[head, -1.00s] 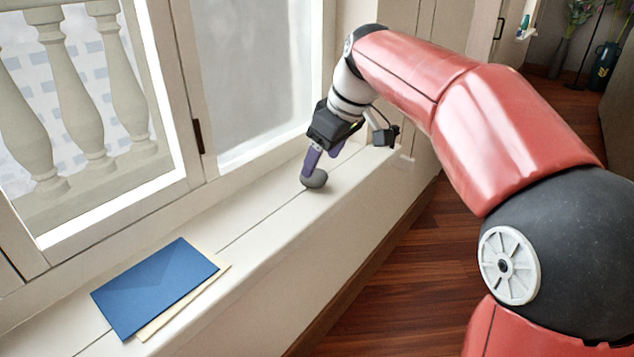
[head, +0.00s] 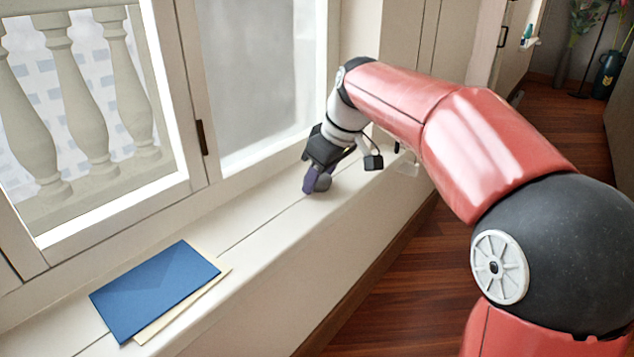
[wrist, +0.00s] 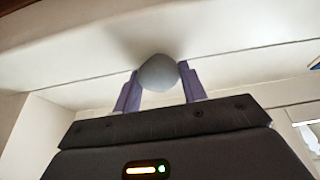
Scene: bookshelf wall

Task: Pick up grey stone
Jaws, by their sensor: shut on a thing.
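The grey stone (head: 323,183) is at the far part of the white window sill, partly hidden by my gripper in the head view. In the wrist view the rounded stone (wrist: 159,72) sits between the tips of the two purple fingers. My gripper (head: 314,184) is shut on it, with a finger on each side. The stone is at or very near the sill surface; I cannot tell whether it touches.
A blue envelope (head: 152,288) lies over a cream one (head: 184,309) on the near part of the sill (head: 262,248). The window frame (head: 204,190) runs along the left. The sill between the envelopes and my gripper is clear.

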